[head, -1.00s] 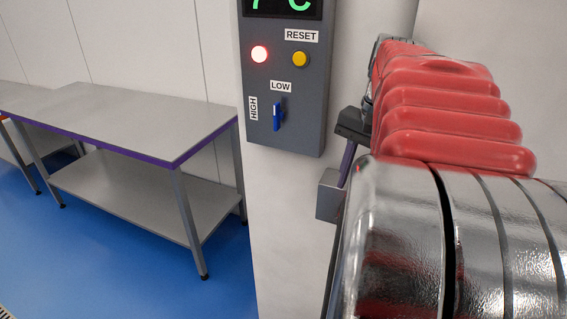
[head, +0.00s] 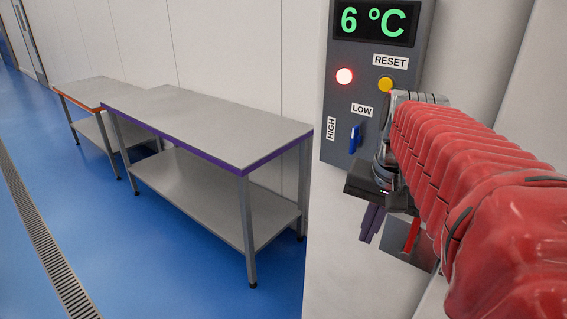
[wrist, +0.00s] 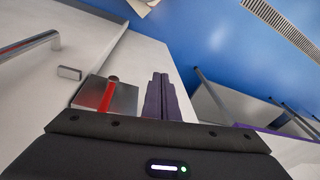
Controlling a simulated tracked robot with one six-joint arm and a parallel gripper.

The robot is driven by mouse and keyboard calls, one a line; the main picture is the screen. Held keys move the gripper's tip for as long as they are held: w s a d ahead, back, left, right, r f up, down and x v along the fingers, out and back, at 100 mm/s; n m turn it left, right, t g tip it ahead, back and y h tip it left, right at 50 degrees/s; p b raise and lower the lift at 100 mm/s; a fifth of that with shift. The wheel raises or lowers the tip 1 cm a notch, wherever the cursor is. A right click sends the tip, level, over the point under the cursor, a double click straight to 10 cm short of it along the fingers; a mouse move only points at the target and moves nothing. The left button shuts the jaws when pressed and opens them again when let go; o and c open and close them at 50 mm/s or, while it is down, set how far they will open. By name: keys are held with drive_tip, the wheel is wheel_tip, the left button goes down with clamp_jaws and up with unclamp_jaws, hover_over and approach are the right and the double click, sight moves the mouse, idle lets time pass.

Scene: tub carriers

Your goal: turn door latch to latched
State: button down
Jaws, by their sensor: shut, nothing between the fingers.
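The door latch is a red lever (wrist: 107,96) on a square metal plate (wrist: 126,97), fixed to a pale panel in the wrist view. The lever also shows in the head view (head: 411,236), partly covered by my arm. My gripper (wrist: 158,78) has dark purple fingers that are pressed together and empty. In the wrist view the fingers are to the right of the lever, with a gap in the picture; contact cannot be seen. In the head view my gripper (head: 368,238) hangs just left of the plate. The lower part of the plate is hidden behind my gripper's body in the wrist view.
A grey control box (head: 375,60) with a 6 °C display, lamp, yellow button and blue switch is above my gripper. A purple-edged table (head: 205,125) stands left, with an orange-edged table (head: 95,90) beyond. A bar handle (wrist: 30,44) is left of the latch. Blue floor is open.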

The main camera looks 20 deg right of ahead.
drive_tip(key=s+a+f+n+t, duration=0.1)
drive_tip(key=a+f+n, duration=0.2)
drive_tip(key=a, duration=0.6)
drive_tip(key=s+a+f+n+t, duration=0.1)
drive_tip(key=a+f+n+t, duration=0.1)
drive_tip(key=a+n, duration=0.4)
drive_tip(key=a+f, duration=0.1)
drive_tip(key=a, duration=0.2)
drive_tip(key=shift+a+f+n, duration=0.3)
drive_tip(key=shift+a, duration=0.1)
drive_tip(key=shift+a, duration=0.1)
